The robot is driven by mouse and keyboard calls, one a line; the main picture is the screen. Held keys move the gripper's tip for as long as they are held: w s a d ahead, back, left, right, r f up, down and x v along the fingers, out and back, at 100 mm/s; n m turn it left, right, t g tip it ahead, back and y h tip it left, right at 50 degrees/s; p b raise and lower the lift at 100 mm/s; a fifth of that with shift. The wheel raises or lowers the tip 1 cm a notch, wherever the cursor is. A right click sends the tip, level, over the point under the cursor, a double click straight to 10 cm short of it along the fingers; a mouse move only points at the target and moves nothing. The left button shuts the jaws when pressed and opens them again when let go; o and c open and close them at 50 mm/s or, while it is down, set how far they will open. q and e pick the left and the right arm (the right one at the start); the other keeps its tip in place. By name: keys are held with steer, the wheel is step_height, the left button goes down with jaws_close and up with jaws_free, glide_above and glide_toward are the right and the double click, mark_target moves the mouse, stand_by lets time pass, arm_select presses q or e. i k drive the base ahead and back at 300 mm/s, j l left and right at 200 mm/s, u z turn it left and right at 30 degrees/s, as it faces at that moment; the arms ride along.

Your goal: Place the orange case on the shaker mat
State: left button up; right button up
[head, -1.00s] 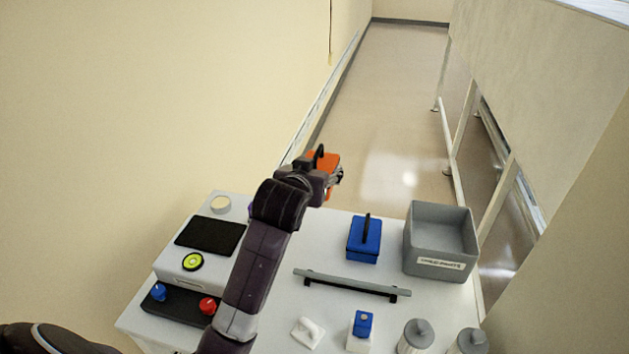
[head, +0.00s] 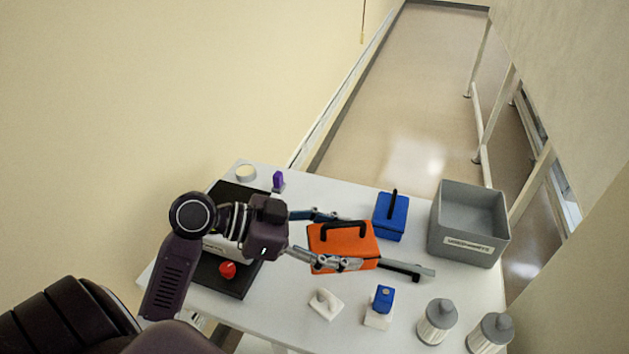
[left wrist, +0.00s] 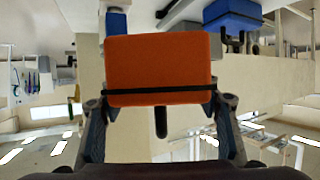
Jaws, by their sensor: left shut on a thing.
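The orange case (head: 342,246) with a black handle is held between the two fingers of my left gripper (head: 338,240), above the white table. It fills the upper middle of the left wrist view (left wrist: 158,66), with a finger on each side. The black shaker mat (head: 232,190) lies at the left of the table on a white device. My left arm and gripper hide much of the mat and device; the case is to their right. My right gripper is not in view.
A grey bin (head: 467,247) and a blue case (head: 391,215) stand on the right. A grey bar (head: 409,269) runs partly behind the orange case. Front items include a red knob (head: 227,269), a small blue-topped block (head: 383,298) and grey-lidded jars (head: 437,321). A purple item (head: 278,181) stands near the mat.

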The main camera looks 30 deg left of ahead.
mark_target(235, 198)
steer(key=l+u, duration=0.2)
steer(key=u, duration=0.85)
steer(key=k+l+u, duration=0.1)
steer(key=k, duration=0.3)
steer(key=l, duration=0.1)
